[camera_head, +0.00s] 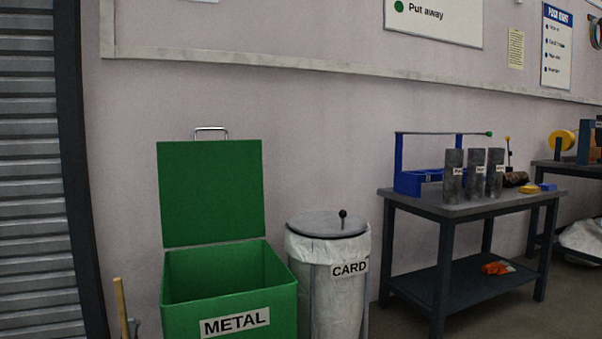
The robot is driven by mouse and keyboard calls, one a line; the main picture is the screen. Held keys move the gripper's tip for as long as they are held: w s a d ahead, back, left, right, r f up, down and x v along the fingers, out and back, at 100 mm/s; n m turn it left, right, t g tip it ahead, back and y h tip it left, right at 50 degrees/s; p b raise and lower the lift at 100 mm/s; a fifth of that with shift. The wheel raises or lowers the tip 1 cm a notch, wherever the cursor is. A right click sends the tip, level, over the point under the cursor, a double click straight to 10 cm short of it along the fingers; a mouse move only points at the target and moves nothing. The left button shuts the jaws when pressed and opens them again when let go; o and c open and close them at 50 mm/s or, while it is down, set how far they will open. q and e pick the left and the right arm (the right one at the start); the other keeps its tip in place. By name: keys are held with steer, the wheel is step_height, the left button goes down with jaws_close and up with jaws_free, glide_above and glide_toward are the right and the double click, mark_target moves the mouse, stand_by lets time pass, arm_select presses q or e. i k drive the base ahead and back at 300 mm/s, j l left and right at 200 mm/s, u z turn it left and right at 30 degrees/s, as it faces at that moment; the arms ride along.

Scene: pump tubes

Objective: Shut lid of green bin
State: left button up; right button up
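A green bin (186,319) labelled METAL stands at the lower left of the head view, cut off by the bottom edge. Its square green lid (211,193) is open and stands upright at the back of the bin, near the wall. A metal handle (211,130) sits on the lid's top edge. The part of the bin's inside that shows looks empty; its floor is hidden. Neither of my grippers is in view.
A CARD bin (342,300) with a grey round lid (327,224) stands close right of the green bin. A workbench (470,207) with grey tubes and a blue rack is farther right. A wooden handle (121,305) stands at lower left. A shutter (38,180) is at far left.

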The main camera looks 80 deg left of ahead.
mark_target(209, 191)
steer(key=u, duration=2.2)
